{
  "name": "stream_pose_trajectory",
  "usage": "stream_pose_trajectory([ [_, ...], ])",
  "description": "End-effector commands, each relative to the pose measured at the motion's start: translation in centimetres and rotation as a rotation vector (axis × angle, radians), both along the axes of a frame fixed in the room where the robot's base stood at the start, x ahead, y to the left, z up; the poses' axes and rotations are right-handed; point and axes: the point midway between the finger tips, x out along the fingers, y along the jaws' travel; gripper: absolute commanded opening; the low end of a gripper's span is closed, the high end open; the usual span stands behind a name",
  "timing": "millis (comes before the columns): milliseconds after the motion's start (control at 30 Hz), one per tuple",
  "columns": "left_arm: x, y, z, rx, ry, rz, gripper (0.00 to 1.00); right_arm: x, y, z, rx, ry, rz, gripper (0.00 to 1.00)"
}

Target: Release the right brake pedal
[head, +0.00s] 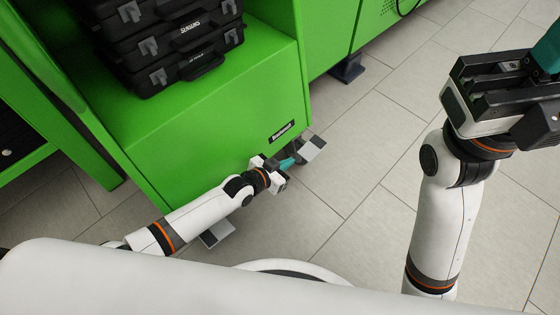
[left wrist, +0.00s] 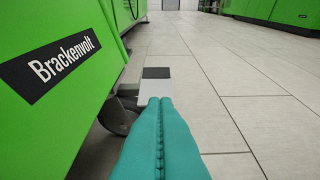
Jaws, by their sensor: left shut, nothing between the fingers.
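The right brake pedal (head: 314,147), a light plate with a dark pad, sticks out at the lower right corner of the green cart (head: 215,140). It also shows in the left wrist view (left wrist: 156,73), straight beyond the fingertips. My left gripper (head: 291,161) is shut and empty, its teal fingers pressed together, at the near side of this pedal. In the left wrist view the fingertips (left wrist: 160,102) overlap the pedal's near edge; I cannot tell whether they touch it. My right gripper (head: 548,52) is raised at the upper right, its fingers partly cut off by the frame.
Another pedal (head: 216,234) sits at the cart's lower left, partly behind my left arm. Black tool cases (head: 180,45) are stacked on the cart. A caster wheel (left wrist: 118,115) is beside the right pedal. The tiled floor (head: 345,180) to the right is clear.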

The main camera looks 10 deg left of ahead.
Motion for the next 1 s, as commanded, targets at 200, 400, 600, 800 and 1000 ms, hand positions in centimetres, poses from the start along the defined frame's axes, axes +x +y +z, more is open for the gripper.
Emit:
stream_pose_trajectory([
  [200,-1.9,1.4,0.3,-0.002,-0.001,0.000,0.00,0.5,-0.1,-0.4,0.002,0.041,0.002,0.00],
  [400,-2.2,1.5,0.2,-0.003,-0.001,0.001,0.00,0.5,-0.1,-0.7,0.003,0.043,0.003,0.00],
  [600,-2.1,1.5,0.2,-0.003,-0.002,0.000,0.00,0.5,-0.1,-0.7,0.003,0.042,0.003,0.00],
  [800,-2.1,1.5,0.2,-0.003,-0.003,0.000,0.00,0.5,-0.1,-0.7,0.003,0.042,0.003,0.00],
  [1000,-2.3,0.1,3.3,-0.062,-0.065,-0.005,0.00,0.7,-0.1,-0.6,0.003,0.060,0.003,0.00],
])
